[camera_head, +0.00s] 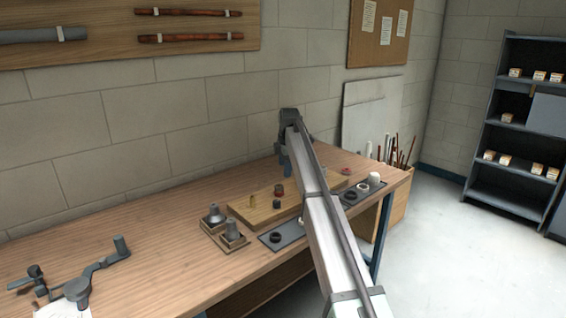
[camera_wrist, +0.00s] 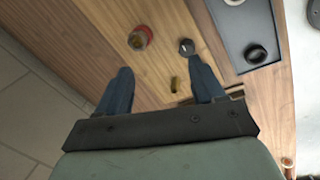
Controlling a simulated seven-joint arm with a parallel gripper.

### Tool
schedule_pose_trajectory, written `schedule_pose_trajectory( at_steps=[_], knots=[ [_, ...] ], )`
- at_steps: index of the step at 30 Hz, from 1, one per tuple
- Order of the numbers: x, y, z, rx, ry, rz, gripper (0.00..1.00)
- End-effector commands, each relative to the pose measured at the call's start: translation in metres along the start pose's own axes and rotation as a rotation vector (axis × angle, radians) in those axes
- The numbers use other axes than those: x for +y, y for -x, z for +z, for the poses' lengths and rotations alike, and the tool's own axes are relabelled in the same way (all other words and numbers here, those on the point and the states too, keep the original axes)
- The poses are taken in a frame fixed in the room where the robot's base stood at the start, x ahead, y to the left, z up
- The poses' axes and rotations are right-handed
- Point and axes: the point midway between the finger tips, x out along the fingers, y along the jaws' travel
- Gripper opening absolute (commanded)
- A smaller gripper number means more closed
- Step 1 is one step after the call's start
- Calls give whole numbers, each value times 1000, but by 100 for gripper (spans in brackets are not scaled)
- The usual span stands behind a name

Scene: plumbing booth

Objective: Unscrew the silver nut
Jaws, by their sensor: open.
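A wooden board (camera_head: 262,211) on the bench carries several small fittings. One is a grey nut-like piece (camera_wrist: 186,46), probably the silver nut; it looks dark in the head view (camera_head: 276,204). Beside it stand a fitting with a red collar (camera_wrist: 140,38), also in the head view (camera_head: 279,189), and a brass piece (camera_wrist: 174,84), also in the head view (camera_head: 253,202). My gripper (camera_wrist: 160,72) is open and empty above the board, apart from the fittings. In the head view my gripper (camera_head: 284,163) is partly hidden behind my arm.
Another dark tray with a white piece (camera_head: 374,179) is at the right. A grey tool (camera_head: 95,268) lies at the bench's left.

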Motion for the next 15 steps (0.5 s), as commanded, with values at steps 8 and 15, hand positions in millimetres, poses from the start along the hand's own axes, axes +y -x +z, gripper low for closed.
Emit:
schedule_pose_trajectory(
  at_steps=[8,15],
  knots=[
    [1,2,-3,25,-501,76,68],
    [12,3,-3,71,-948,124,68]
  ],
)
